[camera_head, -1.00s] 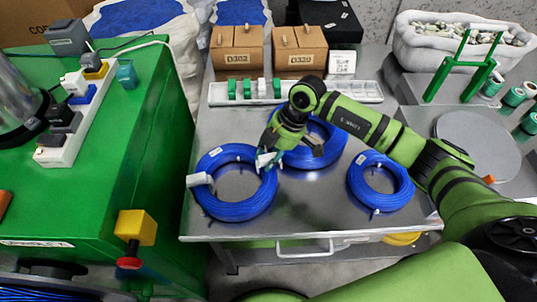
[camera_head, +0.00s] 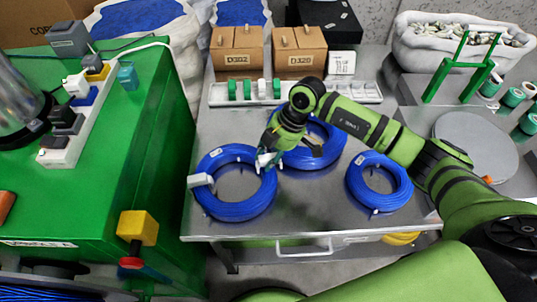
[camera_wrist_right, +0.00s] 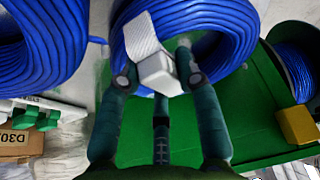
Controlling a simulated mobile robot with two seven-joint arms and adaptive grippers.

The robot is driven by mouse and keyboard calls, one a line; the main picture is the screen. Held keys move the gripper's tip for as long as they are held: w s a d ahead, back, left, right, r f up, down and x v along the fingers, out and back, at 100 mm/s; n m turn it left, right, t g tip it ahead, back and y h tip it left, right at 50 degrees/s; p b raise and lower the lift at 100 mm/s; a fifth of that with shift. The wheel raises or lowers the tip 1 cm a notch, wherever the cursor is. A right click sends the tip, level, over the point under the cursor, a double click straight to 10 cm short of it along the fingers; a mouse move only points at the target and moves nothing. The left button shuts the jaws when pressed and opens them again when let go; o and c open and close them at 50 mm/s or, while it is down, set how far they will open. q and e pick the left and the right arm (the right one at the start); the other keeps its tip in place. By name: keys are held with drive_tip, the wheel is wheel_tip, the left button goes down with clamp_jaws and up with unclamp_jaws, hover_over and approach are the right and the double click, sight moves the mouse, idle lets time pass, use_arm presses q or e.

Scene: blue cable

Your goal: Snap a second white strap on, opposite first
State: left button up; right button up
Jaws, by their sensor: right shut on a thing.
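The left blue cable coil (camera_head: 222,208) lies flat on the metal table. A first white strap (camera_head: 200,180) sits on its left side. My right gripper (camera_head: 266,163) is at the coil's right side, opposite that strap. It is shut on a second white strap (camera_wrist_right: 156,66), which shows between the fingers (camera_wrist_right: 152,68) in the right wrist view. This strap lies against the blue cable (camera_wrist_right: 205,30); I cannot tell whether it is closed around it. My left gripper is not in view.
A second blue coil (camera_head: 322,158) lies partly under my right arm, and a third (camera_head: 378,203) lies to the right. A white rack (camera_head: 345,91) with green and white pieces stands behind. A green bench (camera_head: 120,150) stands left.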

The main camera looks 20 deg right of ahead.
drive_tip(key=shift+f, duration=0.3)
drive_tip(key=shift+f+b, duration=0.35)
drive_tip(key=shift+f, duration=0.05)
drive_tip(key=shift+r, duration=0.1)
drive_tip(key=shift+r+p, duration=0.5)
drive_tip(key=shift+p, duration=0.35)
drive_tip(key=shift+r+p, duration=0.1)
drive_tip(key=shift+p, duration=0.25)
idle(0.7)
drive_tip(key=shift+f+b, duration=0.35)
drive_tip(key=shift+f, duration=0.4)
drive_tip(key=shift+r, duration=0.2)
